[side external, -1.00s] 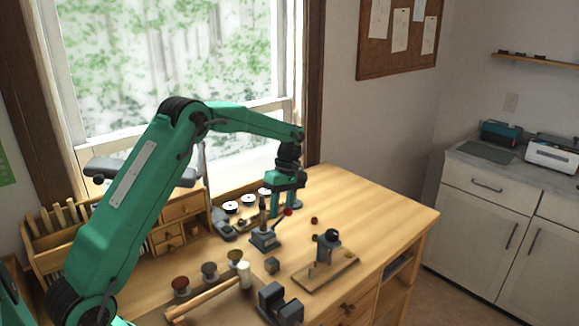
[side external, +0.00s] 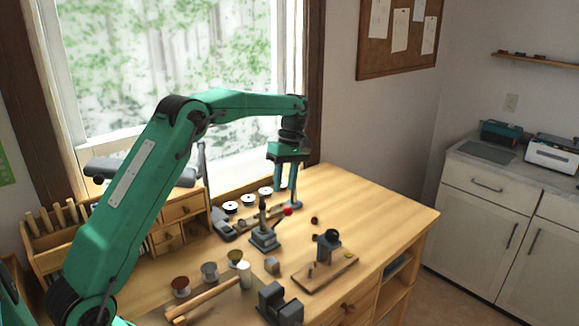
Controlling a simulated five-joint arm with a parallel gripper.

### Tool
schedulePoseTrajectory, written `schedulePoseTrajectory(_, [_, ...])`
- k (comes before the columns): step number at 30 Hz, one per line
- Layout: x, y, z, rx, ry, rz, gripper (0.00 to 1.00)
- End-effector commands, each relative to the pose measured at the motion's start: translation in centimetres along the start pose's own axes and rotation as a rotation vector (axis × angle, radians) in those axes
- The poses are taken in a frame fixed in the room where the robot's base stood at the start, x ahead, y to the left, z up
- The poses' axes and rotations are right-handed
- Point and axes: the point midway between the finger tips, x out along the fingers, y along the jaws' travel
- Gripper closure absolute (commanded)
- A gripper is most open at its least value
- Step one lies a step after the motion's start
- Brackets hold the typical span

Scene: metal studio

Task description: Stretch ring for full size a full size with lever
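The ring stretcher (side external: 264,238) is a grey metal tool with an upright post on a square base, standing on the wooden bench. Its lever slants up to the right and ends in a red knob (side external: 288,211). My gripper (side external: 286,197) points straight down above and slightly behind the red knob. Its two teal fingers are apart with a gap between them and hold nothing visible. I cannot tell how far the fingertips are from the knob in depth. The ring is too small to make out on the post.
A wooden board with a grey block tool (side external: 328,245) stands to the right. A mallet (side external: 212,296), small pots (side external: 209,271) and a dark vise-like block (side external: 280,304) lie in front. White-topped discs (side external: 247,199) sit behind. The bench's right side (side external: 385,210) is clear.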

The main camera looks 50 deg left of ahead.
Motion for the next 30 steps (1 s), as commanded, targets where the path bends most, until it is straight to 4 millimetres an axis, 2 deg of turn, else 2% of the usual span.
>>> schedulePoseTrajectory(5, [0.0, 0.0, 0.0, 0.000, 0.000, 0.000, 0.66])
schedulePoseTrajectory(8, [0.0, 0.0, 0.0, 0.001, 0.000, 0.000, 0.57])
schedulePoseTrajectory(14, [0.6, 0.0, 0.5, 0.020, 0.008, 0.020, 0.57])
schedulePoseTrajectory(24, [2.9, -0.4, 2.1, 0.092, 0.037, 0.096, 0.57])
schedulePoseTrajectory(30, [3.2, -0.4, 2.3, 0.103, 0.043, 0.110, 0.57])
